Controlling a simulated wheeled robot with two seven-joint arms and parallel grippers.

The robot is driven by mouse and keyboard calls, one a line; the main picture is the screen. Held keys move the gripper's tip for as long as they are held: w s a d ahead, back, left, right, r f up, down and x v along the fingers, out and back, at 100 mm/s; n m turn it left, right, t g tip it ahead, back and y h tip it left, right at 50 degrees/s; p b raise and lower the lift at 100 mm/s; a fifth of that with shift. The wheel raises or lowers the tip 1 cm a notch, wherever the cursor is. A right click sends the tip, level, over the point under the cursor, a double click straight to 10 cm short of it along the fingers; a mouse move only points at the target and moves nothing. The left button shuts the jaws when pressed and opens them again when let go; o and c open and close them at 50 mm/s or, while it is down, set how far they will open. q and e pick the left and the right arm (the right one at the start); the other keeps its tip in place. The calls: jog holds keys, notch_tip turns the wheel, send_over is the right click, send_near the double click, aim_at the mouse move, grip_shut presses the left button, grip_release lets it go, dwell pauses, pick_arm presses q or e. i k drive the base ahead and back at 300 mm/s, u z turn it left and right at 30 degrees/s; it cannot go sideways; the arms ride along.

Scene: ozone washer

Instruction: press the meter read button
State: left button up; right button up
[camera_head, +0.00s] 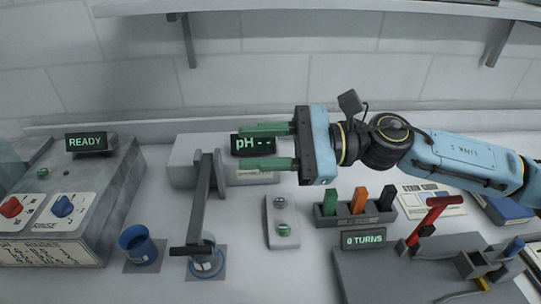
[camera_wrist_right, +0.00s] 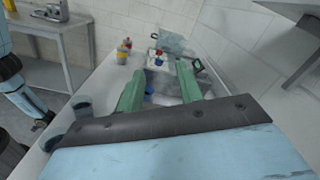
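The pH meter display (camera_head: 253,144) reads "pH --" on a grey meter body (camera_head: 184,164) in the head view. In front of it lies a pale plate (camera_head: 281,240) with two small round buttons: a grey one (camera_head: 280,202) and a green one (camera_head: 284,229). Which of them is the read button I cannot tell; their labels are too small. My right gripper (camera_head: 247,148) is open and empty, its green fingers pointing left across the display, apart from the plate's buttons. The right wrist view also shows the open fingers (camera_wrist_right: 160,70). My left gripper is not in view.
A probe arm (camera_head: 200,205) stands left of the plate, over a cup. A blue cup (camera_head: 138,246) and the rinse washer (camera_head: 60,225), its display reading READY, are further left. A rack (camera_head: 328,221) of coloured items and a red-handled device (camera_head: 431,218) stand at right.

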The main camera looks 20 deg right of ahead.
aim_at(283, 229)
jog(key=k, duration=2)
